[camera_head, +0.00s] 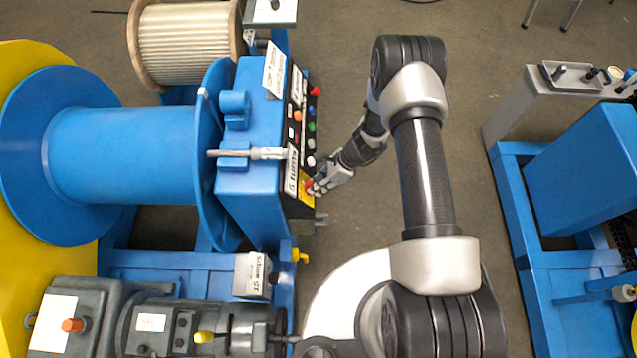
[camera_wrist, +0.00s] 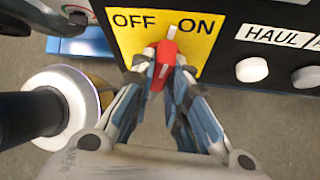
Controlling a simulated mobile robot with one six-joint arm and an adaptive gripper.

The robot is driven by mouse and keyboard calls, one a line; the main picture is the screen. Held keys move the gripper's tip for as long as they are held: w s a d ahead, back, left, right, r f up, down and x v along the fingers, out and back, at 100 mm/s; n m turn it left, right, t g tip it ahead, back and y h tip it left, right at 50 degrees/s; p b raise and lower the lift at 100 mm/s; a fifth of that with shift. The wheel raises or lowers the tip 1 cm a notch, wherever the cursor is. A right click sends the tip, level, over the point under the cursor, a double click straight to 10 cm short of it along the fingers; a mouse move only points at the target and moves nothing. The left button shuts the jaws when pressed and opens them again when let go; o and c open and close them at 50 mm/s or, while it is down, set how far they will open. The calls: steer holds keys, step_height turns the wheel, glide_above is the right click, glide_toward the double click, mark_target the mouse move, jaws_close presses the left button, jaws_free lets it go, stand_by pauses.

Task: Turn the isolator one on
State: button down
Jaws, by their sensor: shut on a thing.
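The isolator is a red rotary handle (camera_wrist: 163,66) on a yellow plate (camera_wrist: 133,45) marked OFF on the left and ON on the right. The handle's white-tipped end points up and slightly right, between the two words. My gripper (camera_wrist: 162,75) has its fingers on both sides of the red handle and is shut on it. In the head view my gripper (camera_head: 318,186) is at the lower end of the panel, and the yellow plate (camera_head: 306,198) shows beside it. The fingers partly hide the handle there.
The black control panel (camera_head: 299,130) on the blue machine (camera_head: 250,130) carries several coloured buttons. White knobs (camera_wrist: 252,69) sit right of the isolator near a HAUL label. Clear floor (camera_head: 345,75) lies right of the panel. Another blue machine (camera_head: 580,170) stands at far right.

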steer(key=m+b, duration=0.1)
steer(key=m+g+b, duration=0.1)
steer(key=m+g, duration=0.1)
steer(key=shift+w+f+y+b, duration=0.2)
steer(key=shift+w+y+b, duration=0.1)
steer(key=shift+b, duration=0.1)
steer(key=shift+m+g+y+b, duration=0.3)
steer(key=shift+m+g+b, duration=0.3)
steer(key=shift+m+b, duration=0.35)
steer(key=shift+r, duration=0.15)
steer(key=c, duration=1.6)
jaws_free()
steer(key=shift+o, duration=0.2)
steer(key=v, duration=1.2)
